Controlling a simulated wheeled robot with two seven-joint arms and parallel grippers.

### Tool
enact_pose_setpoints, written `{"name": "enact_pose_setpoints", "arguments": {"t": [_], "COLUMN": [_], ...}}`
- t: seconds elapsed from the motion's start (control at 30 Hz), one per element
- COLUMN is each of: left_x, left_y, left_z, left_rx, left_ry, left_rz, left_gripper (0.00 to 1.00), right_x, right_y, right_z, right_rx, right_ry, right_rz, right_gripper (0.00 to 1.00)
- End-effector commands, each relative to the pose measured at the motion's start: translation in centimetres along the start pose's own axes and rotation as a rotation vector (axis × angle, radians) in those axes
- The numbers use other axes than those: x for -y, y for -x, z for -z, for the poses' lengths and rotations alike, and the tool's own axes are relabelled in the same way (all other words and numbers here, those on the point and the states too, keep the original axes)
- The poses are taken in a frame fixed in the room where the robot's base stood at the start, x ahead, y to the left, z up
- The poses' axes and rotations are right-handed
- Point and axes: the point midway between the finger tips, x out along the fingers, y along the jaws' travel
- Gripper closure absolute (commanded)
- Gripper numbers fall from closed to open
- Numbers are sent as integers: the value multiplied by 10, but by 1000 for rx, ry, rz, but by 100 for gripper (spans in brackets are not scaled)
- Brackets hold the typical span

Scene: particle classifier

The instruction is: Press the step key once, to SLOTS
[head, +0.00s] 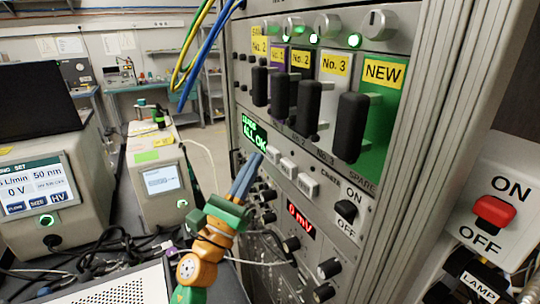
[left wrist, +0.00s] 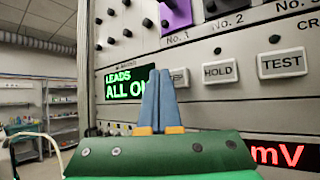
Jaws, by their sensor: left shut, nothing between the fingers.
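The step key (left wrist: 182,77) is a pale rectangular key whose label is partly covered by my fingers in the left wrist view; it is the leftmost of three keys, and in the head view it is the upper left one (head: 272,154). The hold key (left wrist: 220,71) and test key (left wrist: 283,65) stand to its right. The green display (left wrist: 124,84) reads LEADS, ALL OK. My left gripper (head: 254,162) is shut and empty, with its blue fingertips (left wrist: 158,72) close to the panel beside the step key. I cannot tell whether they touch it. My right gripper is not in view.
Black-handled modules (head: 351,126) jut out above the keys. A black ON/OFF switch (head: 346,210), a red mV display (head: 300,222) and knobs lie below and right. A red lamp switch (head: 494,210) is at far right. Instruments (head: 160,185) and loose cables stand left.

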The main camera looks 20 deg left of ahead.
Motion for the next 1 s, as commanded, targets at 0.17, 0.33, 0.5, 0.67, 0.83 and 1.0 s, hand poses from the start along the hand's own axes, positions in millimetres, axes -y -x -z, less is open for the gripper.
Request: {"name": "enact_pose_setpoints", "arguments": {"t": [0.17, 0.33, 0.5, 0.67, 0.83, 1.0], "left_x": [3, 4, 4, 5, 6, 7], "left_y": [-3, -6, -6, -6, -8, -9], "left_z": [3, 4, 4, 5, 6, 7], "left_rx": [1, 0, 0, 0, 0, 0], "left_ry": [1, 1, 0, 0, 0, 0], "left_rz": [1, 0, 0, 0, 0, 0], "left_gripper": [100, 100, 100, 100, 100, 100], "right_x": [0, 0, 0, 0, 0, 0], "right_y": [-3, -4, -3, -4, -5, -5], "right_z": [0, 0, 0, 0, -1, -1], "right_rx": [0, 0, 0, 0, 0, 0], "right_ry": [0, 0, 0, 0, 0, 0], "right_rz": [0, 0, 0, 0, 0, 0], "right_gripper": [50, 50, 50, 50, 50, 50]}}
